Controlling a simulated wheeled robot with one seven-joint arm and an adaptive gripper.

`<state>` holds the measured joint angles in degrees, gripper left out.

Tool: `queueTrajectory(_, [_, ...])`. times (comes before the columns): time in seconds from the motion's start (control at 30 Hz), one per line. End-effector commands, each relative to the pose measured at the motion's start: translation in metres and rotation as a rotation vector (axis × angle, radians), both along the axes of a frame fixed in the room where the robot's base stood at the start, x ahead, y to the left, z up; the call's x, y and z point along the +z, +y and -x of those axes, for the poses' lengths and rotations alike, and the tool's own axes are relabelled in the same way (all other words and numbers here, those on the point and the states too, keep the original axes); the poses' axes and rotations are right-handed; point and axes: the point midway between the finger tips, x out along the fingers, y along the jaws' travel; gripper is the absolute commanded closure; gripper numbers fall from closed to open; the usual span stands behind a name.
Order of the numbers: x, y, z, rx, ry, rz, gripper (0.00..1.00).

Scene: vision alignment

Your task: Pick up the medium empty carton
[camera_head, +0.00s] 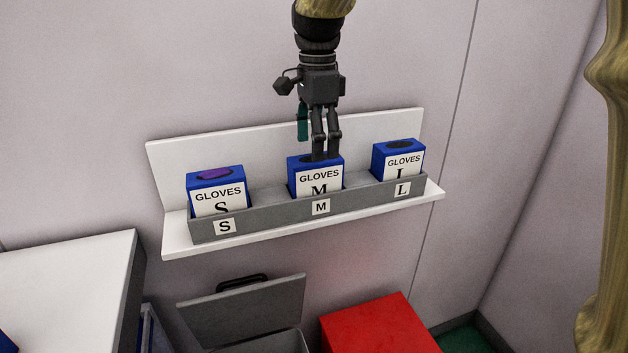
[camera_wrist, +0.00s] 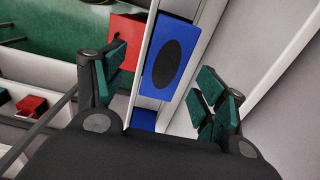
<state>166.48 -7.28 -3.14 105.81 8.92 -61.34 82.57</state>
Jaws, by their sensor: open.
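The medium carton (camera_head: 318,180) is a blue box with a white GLOVES M label and a dark oval opening on top. It stands upright in the middle of the grey holder (camera_head: 270,212). My gripper (camera_head: 325,156) points down at its top from above and behind, with the fingertips overlapping its top edge in the head view; contact cannot be told. In the wrist view a blue carton top with a dark oval (camera_wrist: 170,62) shows between the spread green-padded fingers of my gripper (camera_wrist: 163,75). The gripper is open and holds nothing.
The small carton (camera_head: 216,192), with a purple opening, stands left; the large carton (camera_head: 398,162), with a dark opening, stands right. The white shelf (camera_head: 190,243) has a back panel against the wall. Below are a grey lidded bin (camera_head: 245,310) and a red box (camera_head: 378,328).

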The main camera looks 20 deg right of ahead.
Motion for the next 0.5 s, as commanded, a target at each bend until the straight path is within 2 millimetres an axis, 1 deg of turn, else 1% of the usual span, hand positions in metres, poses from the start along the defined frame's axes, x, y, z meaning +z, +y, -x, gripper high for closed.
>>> queueTrajectory(0.27, [-0.016, 0.001, -0.002, 0.001, 0.001, 0.000, 0.29])
queueTrajectory(0.5, [-0.046, 0.002, -0.007, 0.003, 0.002, 0.000, 0.29])
